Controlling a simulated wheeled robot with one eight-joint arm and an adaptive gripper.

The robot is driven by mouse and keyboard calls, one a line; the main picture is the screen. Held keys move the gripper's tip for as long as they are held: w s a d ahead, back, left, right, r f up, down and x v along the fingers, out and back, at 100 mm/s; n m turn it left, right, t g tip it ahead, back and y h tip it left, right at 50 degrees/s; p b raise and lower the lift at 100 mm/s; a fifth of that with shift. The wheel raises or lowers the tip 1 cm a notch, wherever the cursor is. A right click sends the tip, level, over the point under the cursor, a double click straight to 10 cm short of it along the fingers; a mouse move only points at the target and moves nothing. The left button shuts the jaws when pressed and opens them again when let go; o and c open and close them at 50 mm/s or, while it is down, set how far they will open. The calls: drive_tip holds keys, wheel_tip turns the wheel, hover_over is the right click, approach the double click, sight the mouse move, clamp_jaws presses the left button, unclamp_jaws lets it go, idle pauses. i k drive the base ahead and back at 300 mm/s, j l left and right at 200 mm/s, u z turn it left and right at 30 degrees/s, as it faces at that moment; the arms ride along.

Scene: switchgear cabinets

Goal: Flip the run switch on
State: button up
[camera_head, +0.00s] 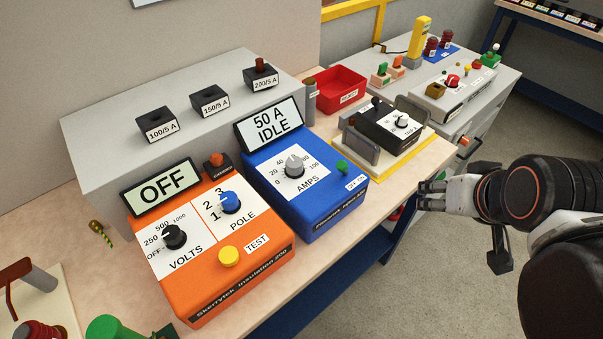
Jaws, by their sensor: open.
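The blue test set (318,212) stands on the bench with its display (269,121) reading "50 A IDLE". A small green switch (342,166) sits at the right of its top face, beside a small white label (356,183) that looks like OFF and ON. It appears to be the run switch; its exact position is hard to read. An AMPS dial (294,165) is left of it. My gripper (423,196) is open and empty, to the right of the switch, apart from the blue set and near the bench's front edge.
An orange insulation tester (256,268) reading "OFF" is left of the blue set. A black relay (390,122) on a yellow-edged stand is behind and right. A red tray (336,88) and grey block (95,130) are behind. Floor (400,290) is clear below my gripper.

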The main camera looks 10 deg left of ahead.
sight(342, 166)
drive_tip(key=i+l+u, duration=0.1)
drive_tip(key=l+u, duration=0.25)
drive_tip(key=i+l+u, duration=0.1)
drive_tip(key=l+u, duration=0.6)
